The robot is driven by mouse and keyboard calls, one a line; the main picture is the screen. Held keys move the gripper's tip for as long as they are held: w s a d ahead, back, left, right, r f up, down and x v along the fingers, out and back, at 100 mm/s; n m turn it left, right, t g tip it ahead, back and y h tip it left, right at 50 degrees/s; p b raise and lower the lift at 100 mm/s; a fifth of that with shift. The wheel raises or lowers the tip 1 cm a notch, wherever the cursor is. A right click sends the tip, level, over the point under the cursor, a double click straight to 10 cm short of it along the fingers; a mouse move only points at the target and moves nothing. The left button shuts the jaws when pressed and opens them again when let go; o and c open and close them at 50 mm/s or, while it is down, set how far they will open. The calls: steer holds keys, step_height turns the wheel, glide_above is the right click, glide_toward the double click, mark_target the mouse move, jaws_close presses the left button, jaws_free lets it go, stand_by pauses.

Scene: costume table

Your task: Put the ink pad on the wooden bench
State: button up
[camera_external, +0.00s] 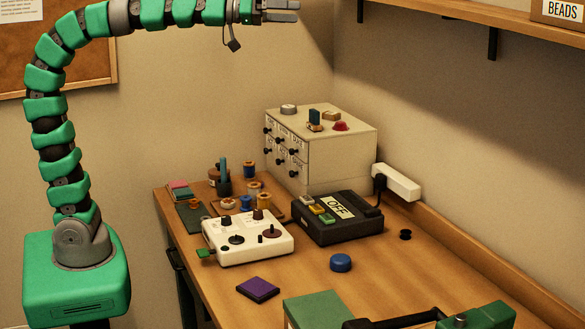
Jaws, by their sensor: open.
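The wooden bench (310,279) fills the lower right, its brown top partly covered by other things. A flat purple square pad (258,289) with a dark edge lies on the bench near its front left edge; it looks like the ink pad, though I cannot be sure. Small things stand on top of the drawer cabinet, among them a dark blue upright piece (314,116), too small to name surely. My gripper (298,11) is at the top of the view, open, pointing right, high above the cabinet and touching nothing. No object shows between its fingers.
The cream drawer cabinet (335,154) stands at the back, a black box marked OFF (337,229) and a white control box (248,248) before it. A blue round piece (341,263) and a green machine (478,318) are nearby. A shelf (490,20) overhangs the upper right.

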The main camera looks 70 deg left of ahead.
steer(key=s+a+r+y, duration=0.1)
steer(key=s+a+y, duration=0.2)
steer(key=a, duration=0.5)
steer(key=s+a+r+y, duration=0.1)
steer(key=s+a+y, duration=0.2)
steer(key=s+a, duration=0.2)
steer(key=a, duration=0.3)
steer(key=shift+r+g+y, duration=0.3)
steer(key=shift+r+g, duration=0.1)
steer(key=shift+s, duration=0.1)
steer(key=shift+f+b, duration=0.4)
